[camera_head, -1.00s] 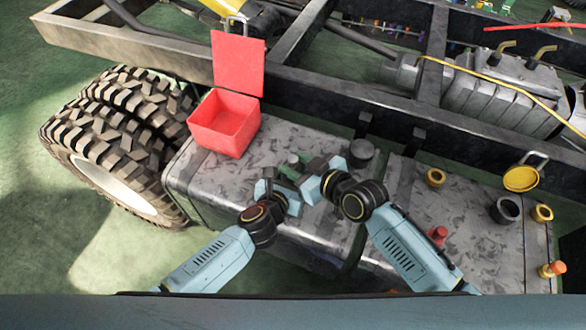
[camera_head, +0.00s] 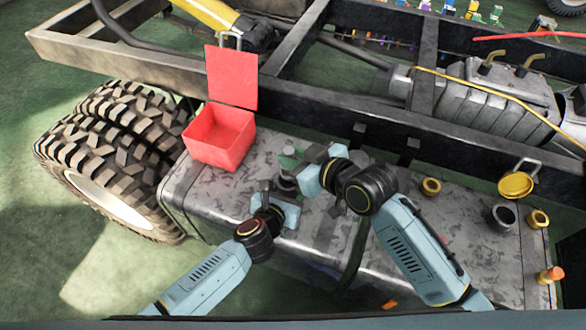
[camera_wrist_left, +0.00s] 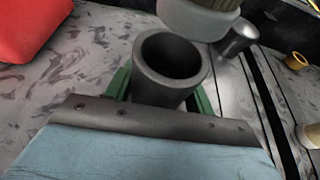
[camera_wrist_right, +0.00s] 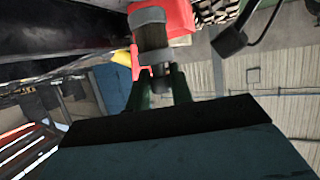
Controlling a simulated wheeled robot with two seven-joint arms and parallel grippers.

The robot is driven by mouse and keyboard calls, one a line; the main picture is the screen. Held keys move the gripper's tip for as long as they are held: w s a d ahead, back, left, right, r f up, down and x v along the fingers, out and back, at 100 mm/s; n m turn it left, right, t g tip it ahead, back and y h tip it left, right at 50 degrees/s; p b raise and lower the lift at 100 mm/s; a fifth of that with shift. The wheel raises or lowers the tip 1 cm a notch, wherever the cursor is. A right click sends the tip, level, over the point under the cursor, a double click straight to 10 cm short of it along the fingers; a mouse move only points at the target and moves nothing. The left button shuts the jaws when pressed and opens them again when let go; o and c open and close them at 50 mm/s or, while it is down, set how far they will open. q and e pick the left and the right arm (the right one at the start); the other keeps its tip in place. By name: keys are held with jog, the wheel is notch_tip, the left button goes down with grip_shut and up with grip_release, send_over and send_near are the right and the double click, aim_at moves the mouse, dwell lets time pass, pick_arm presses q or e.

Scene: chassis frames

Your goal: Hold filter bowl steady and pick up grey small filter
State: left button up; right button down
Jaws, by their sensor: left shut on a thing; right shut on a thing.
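My left gripper (camera_head: 279,190) is shut on the dark grey filter bowl (camera_wrist_left: 168,62), a hollow cup that stands upright with its mouth open in the left wrist view. In the head view the bowl is mostly hidden by the gripper. My right gripper (camera_head: 300,160) is shut on the grey small filter (camera_wrist_right: 152,38), a short ribbed cylinder with a darker middle. The filter also shows in the left wrist view (camera_wrist_left: 197,16), above and slightly right of the bowl's mouth, apart from it.
An open red box (camera_head: 219,138) stands on the tank behind my left gripper. To the right are yellow rings (camera_head: 431,187), a yellow cap (camera_head: 516,184), a dark grey ring (camera_head: 500,217) and an orange-topped piece (camera_head: 550,275). A dark cylinder (camera_wrist_left: 238,38) stands beyond the bowl.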

jog(key=shift+r, duration=1.1)
pick_arm(q)
jog(key=o, duration=1.2)
jog(key=shift+c, duration=0.2)
jog(key=v, duration=1.1)
jog(key=shift+s+a+r, duration=0.15)
jog(key=shift+s+r, duration=0.05)
jog(key=shift+s, duration=0.05)
jog(key=shift+s+r, duration=0.1)
jog(key=shift+s, duration=0.05)
jog(key=shift+r, duration=0.1)
